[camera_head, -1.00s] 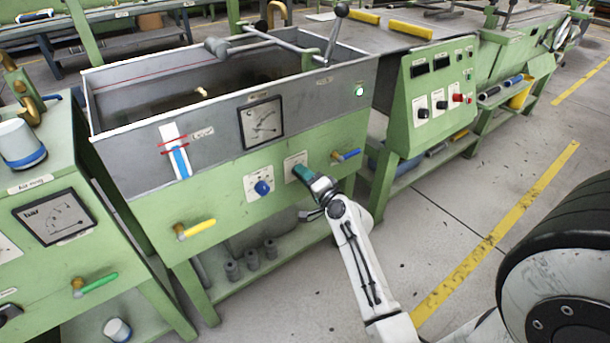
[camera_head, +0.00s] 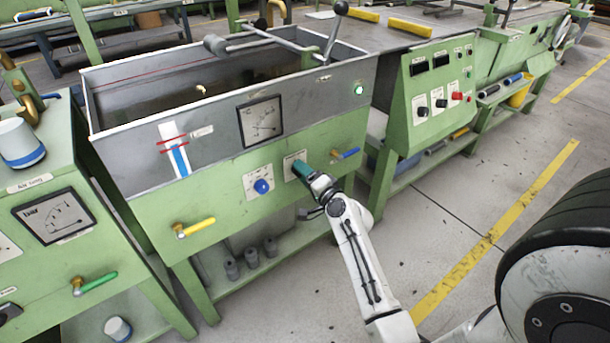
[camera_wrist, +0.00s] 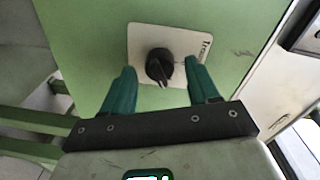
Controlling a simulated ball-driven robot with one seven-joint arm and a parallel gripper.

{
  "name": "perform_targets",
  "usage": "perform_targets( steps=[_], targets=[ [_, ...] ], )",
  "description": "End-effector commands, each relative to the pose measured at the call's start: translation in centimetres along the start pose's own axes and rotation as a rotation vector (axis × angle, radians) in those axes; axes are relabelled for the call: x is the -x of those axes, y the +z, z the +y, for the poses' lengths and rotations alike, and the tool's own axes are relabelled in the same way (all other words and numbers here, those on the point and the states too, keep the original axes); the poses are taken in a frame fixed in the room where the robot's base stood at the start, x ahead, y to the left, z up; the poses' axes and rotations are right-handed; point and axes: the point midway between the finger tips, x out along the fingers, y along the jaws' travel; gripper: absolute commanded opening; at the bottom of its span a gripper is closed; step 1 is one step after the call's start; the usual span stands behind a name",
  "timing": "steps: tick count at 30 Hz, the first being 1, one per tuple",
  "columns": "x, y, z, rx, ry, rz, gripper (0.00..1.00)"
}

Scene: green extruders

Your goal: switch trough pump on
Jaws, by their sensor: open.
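The trough pump switch (camera_wrist: 160,66) is a black rotary knob on a white label plate (camera_wrist: 190,38) on the green panel. In the wrist view it sits between the two green fingertips of my gripper (camera_wrist: 160,80), with a gap on each side. The fingers are open and no contact shows. In the head view my gripper (camera_head: 301,168) reaches the front panel of the trough (camera_head: 130,165), and its fingers hide the knob. The label plate (camera_head: 292,157) partly shows behind them.
A blue knob (camera_head: 262,186) is left of my gripper and a blue-handled valve (camera_head: 346,154) is right of it. A yellow-handled valve (camera_head: 195,228) is lower left.

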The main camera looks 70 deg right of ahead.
Motion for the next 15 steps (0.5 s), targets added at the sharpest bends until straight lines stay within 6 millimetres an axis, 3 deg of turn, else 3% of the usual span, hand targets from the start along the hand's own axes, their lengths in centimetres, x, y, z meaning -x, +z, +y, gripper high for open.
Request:
perform_targets(
  steps=[5,15],
  targets=[
    [1.7,0.0,0.1,0.000,0.002,-0.001,0.60],
    [7.9,0.1,0.1,0.000,0.003,-0.001,0.60]
  ],
)
